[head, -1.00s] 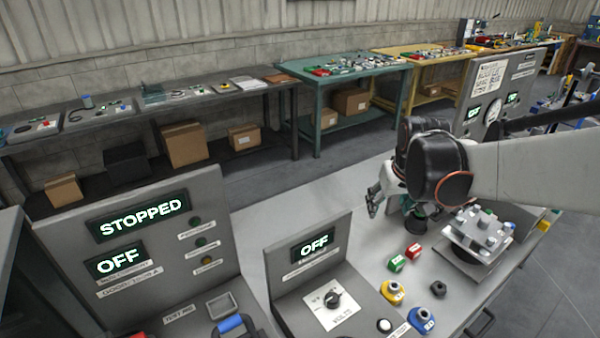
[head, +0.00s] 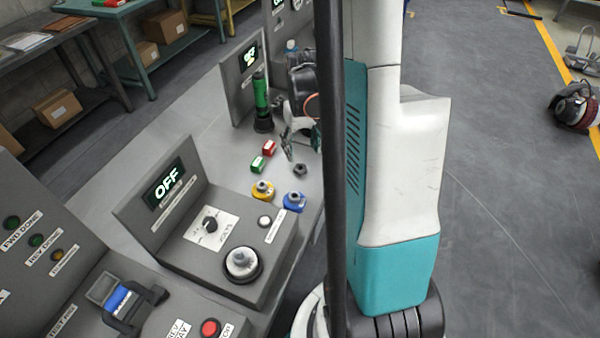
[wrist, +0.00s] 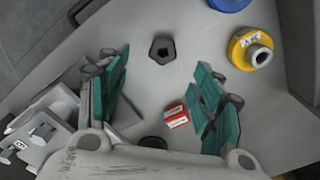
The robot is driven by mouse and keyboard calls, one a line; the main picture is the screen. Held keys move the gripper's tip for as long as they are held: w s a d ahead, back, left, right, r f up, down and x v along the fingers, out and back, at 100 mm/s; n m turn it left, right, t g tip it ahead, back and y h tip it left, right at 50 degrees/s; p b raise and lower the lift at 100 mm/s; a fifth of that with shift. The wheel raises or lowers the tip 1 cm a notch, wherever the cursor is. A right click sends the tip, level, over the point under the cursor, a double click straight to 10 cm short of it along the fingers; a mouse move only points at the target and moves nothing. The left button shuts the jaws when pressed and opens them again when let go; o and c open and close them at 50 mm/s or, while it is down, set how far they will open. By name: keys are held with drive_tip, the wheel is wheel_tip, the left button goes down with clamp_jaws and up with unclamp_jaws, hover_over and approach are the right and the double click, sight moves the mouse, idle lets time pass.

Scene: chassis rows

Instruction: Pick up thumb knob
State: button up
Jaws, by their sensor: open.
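The thumb knob appears to be the small dark lobed knob (head: 299,169) with a centre hole, lying on the grey bench top (head: 215,131). In the wrist view the knob (wrist: 162,50) lies ahead of and between the two teal finger pads, apart from both. My gripper (head: 289,148) is above the bench just behind the knob in the head view. In the wrist view my gripper (wrist: 163,92) is wide open with nothing held. The head view partly hides the gripper behind my own column.
A red block (head: 269,148) and a green block (head: 257,164) lie left of the knob. A yellow round part (head: 263,190) and a blue one (head: 294,202) stand nearer. A green-and-black upright tool (head: 262,103) stands behind. The OFF panel (head: 150,215) is at left.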

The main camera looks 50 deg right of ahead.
sight(300, 164)
drive_tip(key=shift+a+f+b, duration=0.2)
drive_tip(key=shift+f+b, duration=1.45)
drive_tip(key=shift+f, duration=2.25)
drive_tip(key=c, duration=1)
